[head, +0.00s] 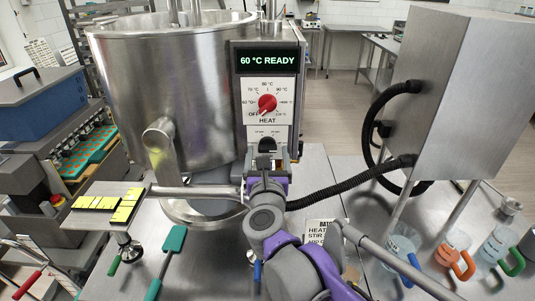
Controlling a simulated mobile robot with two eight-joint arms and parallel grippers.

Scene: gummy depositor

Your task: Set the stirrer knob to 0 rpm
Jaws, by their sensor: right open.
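The steel kettle (160,100) has a control panel on its right side. The panel's display (267,61) reads "60 °C READY". My right gripper (267,147) is open, in front of that lower dial. I cannot tell whether its fingers are around or touching a knob. The stirrer setting is not readable. My left gripper is not in view.
A steel cabinet (447,90) with black hoses stands at right. Beakers with orange (452,253) and green (498,250) handles stand at lower right. A teal spatula (172,250) and a stand with yellow tiles (108,203) are at left. A batch card (320,232) is near my right arm.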

